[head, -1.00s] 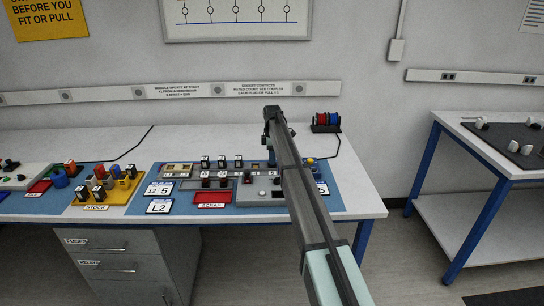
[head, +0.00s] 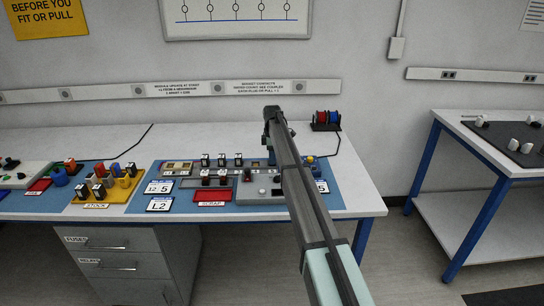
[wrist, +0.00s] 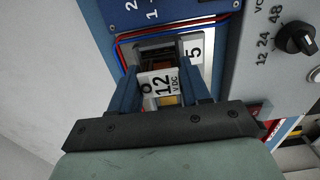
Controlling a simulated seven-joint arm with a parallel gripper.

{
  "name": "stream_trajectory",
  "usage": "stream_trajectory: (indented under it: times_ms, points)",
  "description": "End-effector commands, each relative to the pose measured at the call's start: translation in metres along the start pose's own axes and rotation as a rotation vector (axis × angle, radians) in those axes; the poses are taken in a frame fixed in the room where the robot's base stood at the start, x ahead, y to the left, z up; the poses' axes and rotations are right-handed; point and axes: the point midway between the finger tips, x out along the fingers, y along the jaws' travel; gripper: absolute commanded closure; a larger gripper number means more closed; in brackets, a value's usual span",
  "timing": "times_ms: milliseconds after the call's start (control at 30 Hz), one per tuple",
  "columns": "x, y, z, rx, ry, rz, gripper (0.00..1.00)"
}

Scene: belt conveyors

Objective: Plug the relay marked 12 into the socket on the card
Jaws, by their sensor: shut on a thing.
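The relay marked 12 VDC (wrist: 161,84) is between the two blue fingers of my gripper (wrist: 163,74), which is shut on it. In the wrist view the relay is just over a dark, light-framed socket opening (wrist: 155,53). I cannot tell whether its pins touch the socket. In the head view my arm hides most of this spot, and only a bit of my gripper (head: 271,152) shows.
A grey panel with a black knob (wrist: 294,40) marked 12, 24, 48 is close on the right. Red and blue wires (wrist: 125,55) run past the socket. Several relays stand in the yellow stock tray (head: 82,211). A red scrap tray (head: 211,204) lies in front of the panel.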

Motion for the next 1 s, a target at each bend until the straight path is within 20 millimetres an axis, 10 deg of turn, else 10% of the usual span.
stream_trajectory:
  times_ms: [167,200,500,1000]
  points:
    - [-0.0002,0.0,0.0,0.0,0.0,0.0,0.8]
    - [-0.0002,0.0,0.0,0.0,0.0,0.0,0.52]
    - [-0.0002,0.0,0.0,0.0,0.0,0.0,0.24]
    - [-0.0001,-0.0001,0.0,0.0,0.0,0.0,0.0]
